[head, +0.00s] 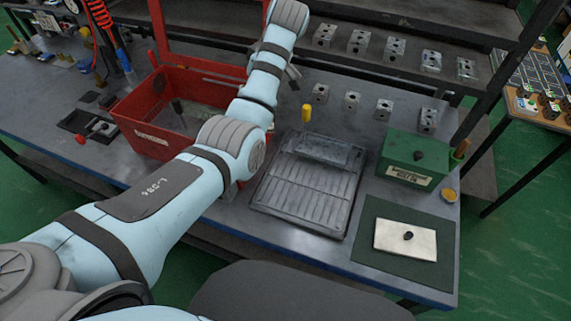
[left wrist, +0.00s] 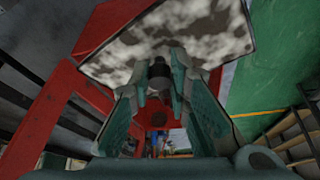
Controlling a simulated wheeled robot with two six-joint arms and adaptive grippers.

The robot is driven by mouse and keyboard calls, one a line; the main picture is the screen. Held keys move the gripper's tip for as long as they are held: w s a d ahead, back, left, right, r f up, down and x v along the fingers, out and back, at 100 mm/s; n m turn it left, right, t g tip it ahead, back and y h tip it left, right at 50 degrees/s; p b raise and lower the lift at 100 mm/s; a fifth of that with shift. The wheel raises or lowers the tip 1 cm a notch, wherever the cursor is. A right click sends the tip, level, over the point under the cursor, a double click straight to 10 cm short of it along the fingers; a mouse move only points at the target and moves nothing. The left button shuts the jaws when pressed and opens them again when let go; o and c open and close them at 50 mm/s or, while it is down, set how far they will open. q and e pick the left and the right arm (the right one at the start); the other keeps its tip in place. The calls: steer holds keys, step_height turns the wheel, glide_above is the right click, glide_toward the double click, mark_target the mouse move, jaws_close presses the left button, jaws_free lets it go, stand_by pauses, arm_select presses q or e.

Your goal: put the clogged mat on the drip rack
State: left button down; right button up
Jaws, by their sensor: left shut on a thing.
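The clogged mat (left wrist: 175,35), a pale plate with grey-brown blotches, shows at the top of the left wrist view. My left gripper (left wrist: 160,88) is shut on the dark knob at the mat's middle, and the mat is held up in the air. In the head view my left arm reaches across the table and hides the mat and most of the gripper. A grey ribbed tray (head: 300,193), which looks like the drip rack, lies on the table right of my arm. My right gripper is not in view.
A red crate (head: 147,142) with a tall red frame stands left of my arm. A green box (head: 413,158) with a black knob is right of the tray. A clean white plate (head: 405,239) lies on a dark green pad (head: 442,272). Several metal valve blocks (head: 352,101) line the back.

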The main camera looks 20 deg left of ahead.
arm_select(q)
steer(key=shift+s+d+f+m+t, duration=0.1)
steer(key=shift+d+f+m+t, duration=0.1)
steer(key=shift+m, duration=0.3)
steer(key=shift+s+d+f+m+t, duration=0.1)
steer(key=shift+f+m+t, duration=0.1)
steer(key=shift+m, duration=0.3)
steer(key=s+d+f+m+t+h+p, duration=0.1)
steer(key=d+m+t+h+p, duration=0.3)
steer(key=m, duration=0.6)
steer(key=m+g+h, duration=0.2)
steer(key=m+h, duration=0.1)
steer(key=m, duration=0.7)
glide_above(298, 182)
steer(key=s+a, duration=0.2)
steer(key=shift+m+g, duration=0.3)
steer(key=f+b, duration=0.1)
steer(key=f, duration=0.5)
steer(key=f+b, duration=0.1)
steer(key=f, duration=0.6)
steer(key=f+b, duration=0.1)
steer(key=f, duration=0.6)
steer(key=shift+w+d+f, duration=0.1)
steer(key=shift+w+d, duration=0.05)
steer(key=shift+d, duration=0.15)
steer(key=shift+f, duration=0.1)
steer(key=c, duration=1.5)
jaws_free()
